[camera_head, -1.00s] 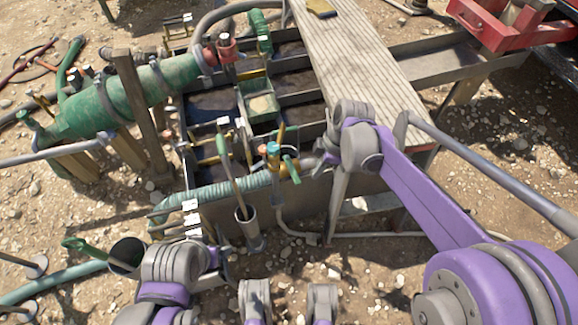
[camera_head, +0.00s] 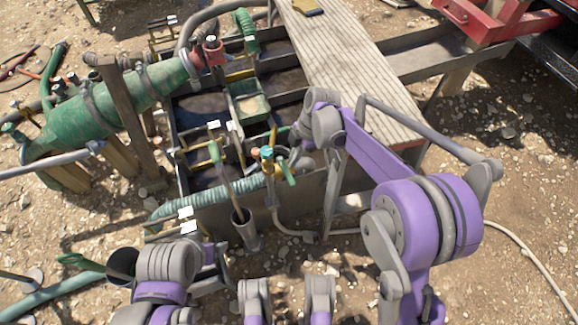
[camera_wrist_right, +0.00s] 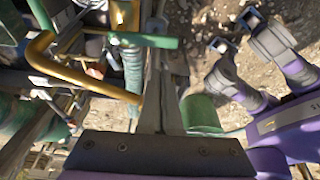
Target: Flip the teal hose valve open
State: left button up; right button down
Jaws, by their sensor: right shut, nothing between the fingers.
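The hose valve (camera_head: 267,157) stands on a brass fitting at the front edge of the tank, with a teal cap and a green-teal lever. The lever (camera_head: 288,172) slants down to the right in the head view. In the right wrist view the teal lever (camera_wrist_right: 143,40) lies crosswise by a brass body (camera_wrist_right: 122,14). My right gripper (camera_head: 299,154) is just right of the valve, close to the lever. Its narrow fingers (camera_wrist_right: 157,50) are shut and empty; contact with the lever cannot be told. My left gripper (camera_head: 212,262) is low at left, its fingers unclear.
A ribbed teal hose (camera_head: 215,195) runs left along the tank front. A grey tube (camera_head: 246,230) holding a stick stands in front. A bent brass pipe (camera_wrist_right: 75,78) passes close left of the right fingers. A wooden plank deck (camera_head: 345,60) covers the tank's right side.

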aim_at(286, 171)
pick_arm(q)
jog(key=b+x, duration=0.2)
jog(key=shift+s+f, duration=0.15)
jog(key=shift+f, duration=0.2)
pick_arm(e)
jog(key=x, duration=0.8)
jog(key=shift+f, duration=0.4)
pick_arm(q)
jog(key=shift+s+a, duration=0.1)
pick_arm(e)
jog(key=shift+d, duration=0.1)
